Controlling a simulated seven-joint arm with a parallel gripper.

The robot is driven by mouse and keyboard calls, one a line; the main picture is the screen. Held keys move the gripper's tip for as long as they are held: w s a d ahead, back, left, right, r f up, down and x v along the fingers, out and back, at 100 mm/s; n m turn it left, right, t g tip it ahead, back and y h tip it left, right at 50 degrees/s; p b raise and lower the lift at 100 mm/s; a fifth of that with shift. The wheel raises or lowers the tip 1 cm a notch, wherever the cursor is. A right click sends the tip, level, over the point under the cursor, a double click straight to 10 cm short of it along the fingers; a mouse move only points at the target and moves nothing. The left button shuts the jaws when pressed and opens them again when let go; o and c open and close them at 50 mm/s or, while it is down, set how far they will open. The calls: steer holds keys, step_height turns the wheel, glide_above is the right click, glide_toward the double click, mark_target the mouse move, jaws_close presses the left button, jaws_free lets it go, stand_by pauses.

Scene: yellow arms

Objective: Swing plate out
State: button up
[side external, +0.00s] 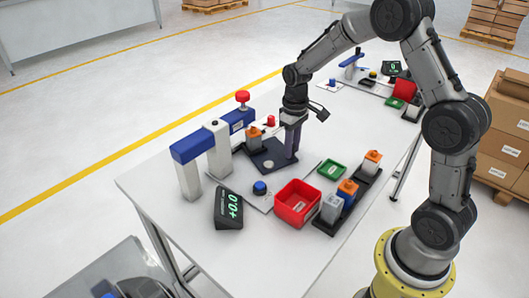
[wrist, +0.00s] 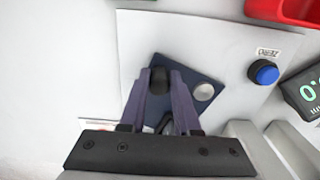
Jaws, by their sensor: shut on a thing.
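The dark blue square plate (side external: 261,155) lies on the table in front of the blue-and-white press frame (side external: 218,150). It also shows in the wrist view (wrist: 186,82), turned at an angle on a pale base sheet. A round silver disc (side external: 268,164) sits on the plate, and in the wrist view this disc (wrist: 204,92) is right of my fingers. My gripper (side external: 291,156) points down at the plate's right side. In the wrist view its purple fingers close around a black knob (wrist: 159,76) at the plate's edge. The fingers partly hide the knob and the plate.
A blue button (side external: 260,188), a black display (side external: 229,208) and a red bin (side external: 297,203) stand nearer the camera. A red-topped post (side external: 242,98) rises behind the press.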

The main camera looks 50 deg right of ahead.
steer(key=shift+o, duration=0.3)
steer(key=shift+s+a, duration=0.35)
steer(key=shift+a, duration=0.05)
steer(key=shift+o, duration=0.2)
steer(key=shift+a+r, duration=0.1)
steer(key=shift+o, duration=0.2)
steer(key=shift+s+a, duration=0.2)
steer(key=shift+s, duration=0.15)
steer(key=shift+s+a, duration=0.25)
steer(key=shift+c, duration=0.9)
steer(key=shift+s, duration=0.3)
steer(key=shift+s+a+f, duration=0.2)
steer(key=shift+s+a, duration=0.4)
steer(key=shift+s, duration=0.15)
